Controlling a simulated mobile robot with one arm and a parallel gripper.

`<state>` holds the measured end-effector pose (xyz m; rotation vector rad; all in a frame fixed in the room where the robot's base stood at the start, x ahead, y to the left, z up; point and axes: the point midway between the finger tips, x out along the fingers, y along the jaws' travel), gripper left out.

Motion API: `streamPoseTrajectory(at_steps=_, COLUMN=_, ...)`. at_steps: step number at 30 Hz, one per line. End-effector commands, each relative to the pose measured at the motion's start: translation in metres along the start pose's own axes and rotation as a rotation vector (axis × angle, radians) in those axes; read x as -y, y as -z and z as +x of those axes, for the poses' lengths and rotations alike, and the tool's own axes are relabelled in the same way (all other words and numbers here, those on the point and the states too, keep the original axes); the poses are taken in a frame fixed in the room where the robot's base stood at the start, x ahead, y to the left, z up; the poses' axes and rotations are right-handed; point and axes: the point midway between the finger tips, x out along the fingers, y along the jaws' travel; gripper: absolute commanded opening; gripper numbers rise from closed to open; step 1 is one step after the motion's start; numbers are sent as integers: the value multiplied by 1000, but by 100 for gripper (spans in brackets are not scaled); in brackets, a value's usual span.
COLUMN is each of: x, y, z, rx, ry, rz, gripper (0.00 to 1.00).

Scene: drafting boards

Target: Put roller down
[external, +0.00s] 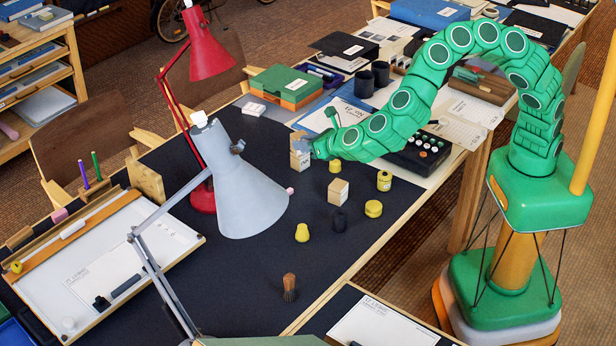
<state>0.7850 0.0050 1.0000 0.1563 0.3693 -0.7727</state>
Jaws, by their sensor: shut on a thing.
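My gripper (304,147) is at the end of the green arm, over the far middle of the dark drafting mat (250,160). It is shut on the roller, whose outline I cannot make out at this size. A pale wooden block (300,160) with dark print is right at the fingertips, upright; whether it touches them or the mat is unclear.
A black button box (418,148) lies right. The mat's near middle is mostly clear, with a brush (289,288).

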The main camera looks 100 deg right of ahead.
Motion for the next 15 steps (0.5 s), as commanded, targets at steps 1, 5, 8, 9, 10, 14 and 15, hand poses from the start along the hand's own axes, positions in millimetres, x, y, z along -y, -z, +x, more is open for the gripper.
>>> streamPoseTrajectory(at_steps=1, x=2, y=12, z=6, rx=-1, ry=3, rz=-6, gripper=0)
streamPoseTrajectory(at_steps=5, x=2, y=38, z=16, rx=-1, ry=4, rz=-5, gripper=0)
streamPoseTrajectory(at_steps=8, x=2, y=55, z=23, rx=0, ry=4, rz=-5, gripper=0)
streamPoseTrajectory(at_steps=9, x=2, y=61, z=25, rx=1, ry=4, rz=-5, gripper=0)
streamPoseTrajectory(at_steps=10, x=2, y=65, z=27, rx=1, ry=3, rz=-3, gripper=0)
streamPoseTrajectory(at_steps=14, x=2, y=79, z=33, rx=1, ry=3, rz=-2, gripper=0)
streamPoseTrajectory(at_steps=15, x=2, y=82, z=34, rx=0, ry=3, rz=-3, gripper=0)
